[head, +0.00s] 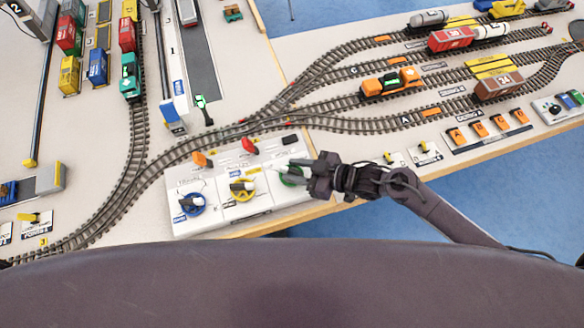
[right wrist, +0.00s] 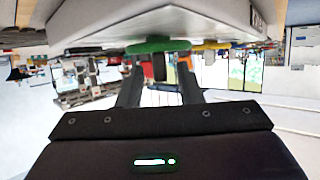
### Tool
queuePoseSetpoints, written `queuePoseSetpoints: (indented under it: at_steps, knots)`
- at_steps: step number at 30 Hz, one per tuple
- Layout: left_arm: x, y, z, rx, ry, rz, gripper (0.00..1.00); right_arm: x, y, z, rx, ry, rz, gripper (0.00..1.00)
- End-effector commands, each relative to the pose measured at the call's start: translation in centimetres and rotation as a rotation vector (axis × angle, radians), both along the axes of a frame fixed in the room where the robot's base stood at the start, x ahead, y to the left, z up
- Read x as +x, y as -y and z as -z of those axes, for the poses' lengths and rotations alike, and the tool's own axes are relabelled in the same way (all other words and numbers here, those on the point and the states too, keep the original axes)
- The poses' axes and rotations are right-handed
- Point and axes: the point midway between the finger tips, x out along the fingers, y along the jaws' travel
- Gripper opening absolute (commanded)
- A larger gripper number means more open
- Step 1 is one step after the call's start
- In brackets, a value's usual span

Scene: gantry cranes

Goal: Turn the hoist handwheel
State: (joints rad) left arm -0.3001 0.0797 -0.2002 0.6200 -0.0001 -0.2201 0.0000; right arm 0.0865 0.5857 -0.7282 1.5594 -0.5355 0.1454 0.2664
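A white control panel (head: 240,212) at the table's front edge carries three handwheels: a blue one (head: 192,204), a yellow one (head: 243,189) and a green one (head: 290,177). Their labels are too small to read, so I cannot tell which is named hoist. My right gripper (head: 303,174) is at the green handwheel and partly hides it. In the right wrist view the green handwheel (right wrist: 158,46) lies just beyond the fingertips. The fingers (right wrist: 160,72) stand apart, with a dark upright piece between them and gaps visible beside it. My left gripper is not in view.
Model railway tracks (head: 290,100) with wagons cross the table behind the panel. Small switches (head: 425,150) lie to the right. Container stacks (head: 70,75) stand at the far left.

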Motion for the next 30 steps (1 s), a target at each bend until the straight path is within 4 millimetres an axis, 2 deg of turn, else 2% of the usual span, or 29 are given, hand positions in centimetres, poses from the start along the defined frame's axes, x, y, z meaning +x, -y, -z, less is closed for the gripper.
queuePoseSetpoints:
  at_steps: [6,12,30]
  knots:
    - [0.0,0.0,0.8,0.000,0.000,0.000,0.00,-1.4,3.4,-1.2,-0.003,0.000,-0.002,0.33]
    - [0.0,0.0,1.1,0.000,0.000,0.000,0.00,-2.1,5.3,-2.3,-0.001,0.001,-0.003,0.33]
    - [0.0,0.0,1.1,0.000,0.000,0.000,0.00,-2.2,5.6,-2.5,0.001,0.001,-0.002,0.33]
